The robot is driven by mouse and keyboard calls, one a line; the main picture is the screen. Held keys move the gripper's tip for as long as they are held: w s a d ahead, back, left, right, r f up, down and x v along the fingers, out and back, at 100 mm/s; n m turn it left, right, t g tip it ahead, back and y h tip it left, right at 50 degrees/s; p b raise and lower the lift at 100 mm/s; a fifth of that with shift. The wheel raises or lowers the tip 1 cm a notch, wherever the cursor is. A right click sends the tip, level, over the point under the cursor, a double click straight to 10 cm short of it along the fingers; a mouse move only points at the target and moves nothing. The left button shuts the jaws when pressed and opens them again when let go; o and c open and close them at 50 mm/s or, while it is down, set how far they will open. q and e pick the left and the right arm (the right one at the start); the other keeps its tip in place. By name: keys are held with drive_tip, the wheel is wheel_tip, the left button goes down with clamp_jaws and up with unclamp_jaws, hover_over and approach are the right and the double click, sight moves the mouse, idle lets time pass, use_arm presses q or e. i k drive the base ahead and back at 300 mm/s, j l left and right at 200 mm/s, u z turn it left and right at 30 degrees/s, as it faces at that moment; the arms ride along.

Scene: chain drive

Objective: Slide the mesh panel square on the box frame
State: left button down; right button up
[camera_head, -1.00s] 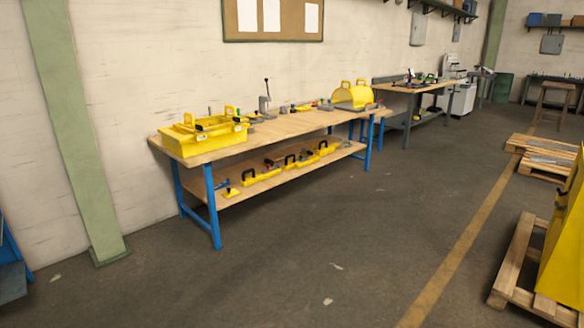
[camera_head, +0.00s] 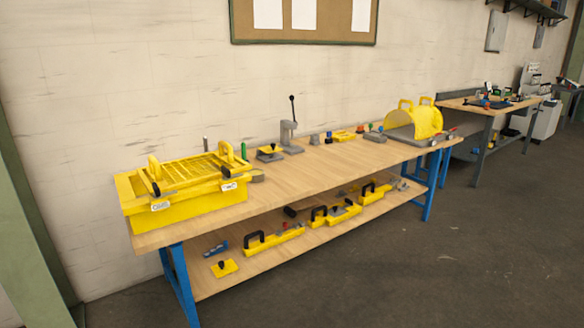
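The yellow mesh panel (camera_head: 195,172) lies on top of the yellow box frame (camera_head: 190,207) at the near left end of the workbench. The panel has a slotted grid, a yellow handle at each side and black parts along its front edge. It looks turned and shifted to the right relative to the frame, leaving part of the frame's left top uncovered. Two white labels show on the front. Neither of my grippers is in view.
The wooden workbench (camera_head: 285,185) has blue legs and a lower shelf (camera_head: 285,242) holding yellow handled parts. A lever press (camera_head: 289,137) and a yellow curved guard (camera_head: 415,122) stand further along. Open floor (camera_head: 450,270) lies in front.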

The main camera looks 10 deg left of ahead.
sight(180, 174)
drive_tip(key=i+u, duration=0.2)
drive_tip(key=i, duration=0.25)
drive_tip(key=i+l+u, duration=0.2)
drive_tip(key=i, duration=0.2)
drive_tip(key=i+l+u, duration=0.2)
drive_tip(key=i, duration=0.25)
drive_tip(key=i+l+u, duration=0.2)
drive_tip(key=i, duration=0.2)
